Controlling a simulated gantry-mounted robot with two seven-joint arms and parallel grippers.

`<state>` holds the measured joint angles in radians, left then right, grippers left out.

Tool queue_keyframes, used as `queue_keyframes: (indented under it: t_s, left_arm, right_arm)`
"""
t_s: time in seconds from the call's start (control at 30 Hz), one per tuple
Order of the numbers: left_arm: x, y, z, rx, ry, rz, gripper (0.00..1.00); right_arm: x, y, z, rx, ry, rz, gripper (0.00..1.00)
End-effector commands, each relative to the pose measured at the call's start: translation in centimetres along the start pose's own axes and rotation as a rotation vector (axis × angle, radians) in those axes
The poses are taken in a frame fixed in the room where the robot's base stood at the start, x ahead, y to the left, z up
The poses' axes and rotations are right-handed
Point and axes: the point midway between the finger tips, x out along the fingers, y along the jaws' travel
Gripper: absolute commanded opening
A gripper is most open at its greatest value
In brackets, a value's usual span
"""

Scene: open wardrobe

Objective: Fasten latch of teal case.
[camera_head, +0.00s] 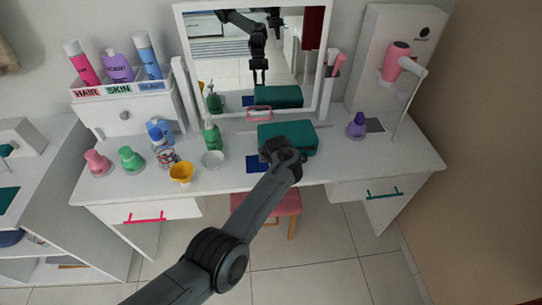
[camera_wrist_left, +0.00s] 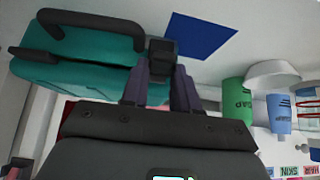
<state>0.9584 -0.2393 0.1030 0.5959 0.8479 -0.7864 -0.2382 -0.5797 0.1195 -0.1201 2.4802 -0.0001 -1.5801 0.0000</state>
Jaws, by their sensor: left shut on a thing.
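The teal case (camera_head: 288,134) lies on the white vanity table in front of the mirror. In the left wrist view, the teal case (camera_wrist_left: 85,85) fills the upper left, with a black handle (camera_wrist_left: 92,18) on its front. A dark latch piece (camera_wrist_left: 162,50) sits at the case's right end, at the fingertips. A second dark piece (camera_wrist_left: 32,55) is further left. My left gripper (camera_head: 285,157) is at the case's front edge; in the wrist view, the gripper (camera_wrist_left: 162,72) is shut on the dark latch piece. The arm hides part of the case front. My right gripper is not seen directly.
A blue card (camera_head: 255,163) lies just left of the gripper, with a white bowl (camera_head: 212,159) and a green bottle (camera_head: 212,136) beyond it. A purple bottle (camera_head: 357,126) and pink hair dryer (camera_head: 397,60) stand right. A pink stool (camera_head: 285,203) is below.

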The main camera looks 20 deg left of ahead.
Motion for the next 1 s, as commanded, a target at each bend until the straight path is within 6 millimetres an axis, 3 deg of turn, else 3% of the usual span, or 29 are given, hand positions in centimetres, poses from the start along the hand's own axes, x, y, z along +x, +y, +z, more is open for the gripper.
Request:
queue_keyframes:
  t_s: [0.57,0.6,0.73,1.0]
  left_arm:
    - [0.28,-0.13,0.10,0.001,-0.031,-0.002,0.00]
    - [0.28,-0.13,0.11,0.001,-0.031,-0.002,0.34]
    - [0.26,-0.12,0.08,0.001,-0.030,-0.002,0.54]
    - [0.14,-0.06,-0.07,0.001,-0.027,-0.001,0.55]
  right_arm:
    - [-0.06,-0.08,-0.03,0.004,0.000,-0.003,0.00]
    - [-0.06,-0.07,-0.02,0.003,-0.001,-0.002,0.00]
    - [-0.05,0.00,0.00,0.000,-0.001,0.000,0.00]
    - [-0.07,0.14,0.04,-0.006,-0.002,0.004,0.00]
